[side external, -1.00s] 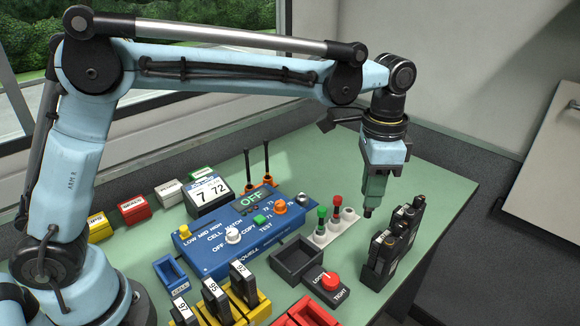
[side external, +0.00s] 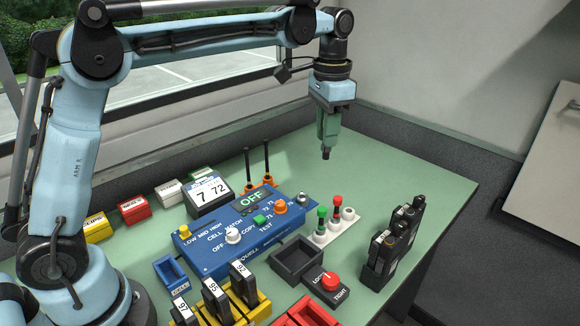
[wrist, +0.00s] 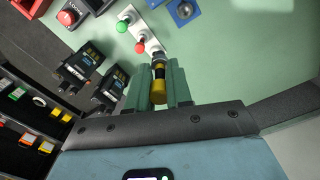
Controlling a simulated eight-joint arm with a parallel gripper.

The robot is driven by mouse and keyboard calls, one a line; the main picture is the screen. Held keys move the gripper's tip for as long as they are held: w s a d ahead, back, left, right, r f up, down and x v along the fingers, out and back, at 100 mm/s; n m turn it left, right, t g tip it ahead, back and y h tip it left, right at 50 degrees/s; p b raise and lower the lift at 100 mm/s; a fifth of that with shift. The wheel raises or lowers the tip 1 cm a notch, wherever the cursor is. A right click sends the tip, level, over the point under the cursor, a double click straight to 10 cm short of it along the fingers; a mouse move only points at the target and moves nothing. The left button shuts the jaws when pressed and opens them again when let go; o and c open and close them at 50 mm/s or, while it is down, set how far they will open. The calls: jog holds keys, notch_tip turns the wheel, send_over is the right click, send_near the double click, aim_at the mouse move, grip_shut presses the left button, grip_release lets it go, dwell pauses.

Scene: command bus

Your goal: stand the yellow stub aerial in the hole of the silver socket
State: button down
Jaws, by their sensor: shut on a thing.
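My gripper (side external: 328,130) is shut on the yellow stub aerial (wrist: 158,96), which shows yellow and black between my green fingers in the wrist view. In the side view only a dark lower end sticks out below the fingers, pointing down. The silver socket (side external: 302,199) sits at the right end of the blue panel. My gripper is up in the air, above and behind the socket in the side view, with the aerial clear of it. In the wrist view a round fitting on blue (wrist: 183,11), apparently the socket, lies beyond the aerial's far end.
A white strip (side external: 335,227) with green and red pegs stands right of the blue panel (side external: 235,255). Black radios (side external: 385,250) stand in a dark rack on the right. Two tall black rods (side external: 267,165) rise behind the panel. The back right of the green table is clear.

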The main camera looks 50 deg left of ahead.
jog(key=a+n, duration=0.2)
jog(key=a, duration=0.4)
jog(key=shift+w+a+f, duration=0.1)
jog(key=shift+f, duration=3.3)
jog(key=shift+a+f, duration=0.1)
jog(key=shift+f, duration=3.25)
jog(key=shift+f, duration=1.05)
jog(key=c, duration=0.6)
grip_release()
jog(key=shift+r, duration=0.1)
jog(key=shift+r, duration=3.45)
